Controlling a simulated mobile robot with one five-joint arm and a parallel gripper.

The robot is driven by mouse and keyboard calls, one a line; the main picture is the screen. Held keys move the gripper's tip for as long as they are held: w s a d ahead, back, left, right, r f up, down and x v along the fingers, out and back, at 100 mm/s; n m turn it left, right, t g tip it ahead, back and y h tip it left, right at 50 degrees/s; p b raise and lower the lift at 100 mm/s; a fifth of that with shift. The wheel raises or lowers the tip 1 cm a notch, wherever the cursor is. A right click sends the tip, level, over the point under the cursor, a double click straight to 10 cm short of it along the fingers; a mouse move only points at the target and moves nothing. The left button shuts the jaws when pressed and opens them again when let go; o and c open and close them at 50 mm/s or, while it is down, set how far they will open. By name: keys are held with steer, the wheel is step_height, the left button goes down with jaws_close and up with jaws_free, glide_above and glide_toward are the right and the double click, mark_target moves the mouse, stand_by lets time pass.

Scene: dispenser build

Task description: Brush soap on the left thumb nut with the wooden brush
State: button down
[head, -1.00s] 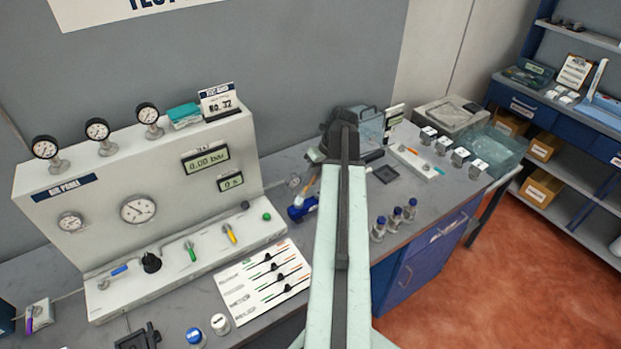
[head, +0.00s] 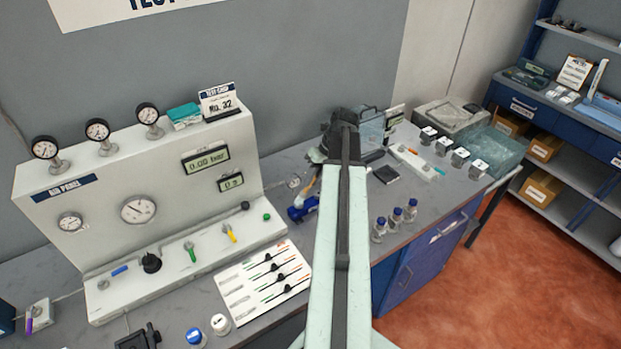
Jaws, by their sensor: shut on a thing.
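My gripper (head: 342,128) is at the far end of my arm, over the back of the bench. My own arm hides most of its jaws and what they hold; from the task, this is most likely the wooden brush. A slender tan piece (head: 312,184) shows just left of the arm, above a small blue fixture (head: 303,209). I cannot tell whether this piece is in the jaws or stands in the fixture. I cannot make out the left thumb nut or any soap.
The white air panel (head: 170,170) with gauges fills the bench's left. A white card of parts (head: 262,284) lies in front. Right of my arm are a dark square (head: 386,174), several blue-capped bottles (head: 396,218) and a white strip (head: 415,162). A clear bin (head: 492,150) stands farther right.

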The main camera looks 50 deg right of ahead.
steer(key=shift+r, duration=0.1)
step_height(320, 180, up, 6)
steer(key=p, duration=0.6)
